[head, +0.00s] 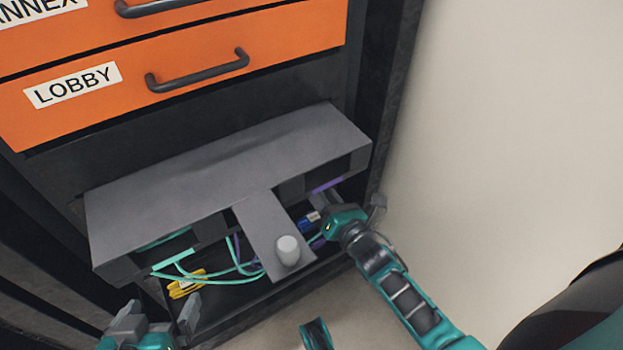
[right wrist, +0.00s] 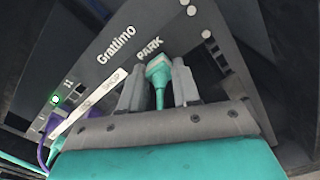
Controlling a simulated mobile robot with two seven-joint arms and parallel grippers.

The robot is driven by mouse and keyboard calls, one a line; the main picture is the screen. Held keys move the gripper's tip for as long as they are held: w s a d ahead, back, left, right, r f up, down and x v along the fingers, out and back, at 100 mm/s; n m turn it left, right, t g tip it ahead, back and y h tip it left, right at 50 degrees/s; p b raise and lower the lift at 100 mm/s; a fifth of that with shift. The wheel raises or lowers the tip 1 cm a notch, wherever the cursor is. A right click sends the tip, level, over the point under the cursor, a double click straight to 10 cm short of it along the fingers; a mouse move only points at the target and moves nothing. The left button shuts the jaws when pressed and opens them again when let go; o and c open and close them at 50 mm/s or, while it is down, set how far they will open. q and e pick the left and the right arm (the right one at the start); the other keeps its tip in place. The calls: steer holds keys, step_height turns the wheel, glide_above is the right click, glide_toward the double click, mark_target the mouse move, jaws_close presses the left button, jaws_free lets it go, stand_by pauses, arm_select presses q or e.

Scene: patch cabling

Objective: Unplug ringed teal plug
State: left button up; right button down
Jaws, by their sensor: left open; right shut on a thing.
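In the right wrist view, a teal plug (right wrist: 158,70) sits between the fingers of my right gripper (right wrist: 158,88), which is shut on it. The plug is at the dark panel (right wrist: 105,75), just below the word PARK; I cannot tell how deep it sits or make out a ring on it. A teal cable runs down from the plug toward the gripper body. In the head view, my right gripper (head: 326,198) reaches under the grey cover (head: 230,165) at its right side, and the plug is hidden there. My left gripper (head: 157,316) is open and empty at the lower left.
A grey flap with a pale knob (head: 288,250) hangs in front of the opening. Teal cables (head: 225,276), a blue plug (head: 309,219) and a yellow bundle (head: 186,286) lie around it. Purple plugs (right wrist: 45,122) show beside a green light. Orange drawers (head: 190,70) are above; the right wall is bare.

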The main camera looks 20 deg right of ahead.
steer(key=shift+s, duration=0.1)
steer(key=shift+s+d+p, duration=0.2)
steer(key=shift+s+p, duration=0.3)
steer(key=shift+s, duration=0.9)
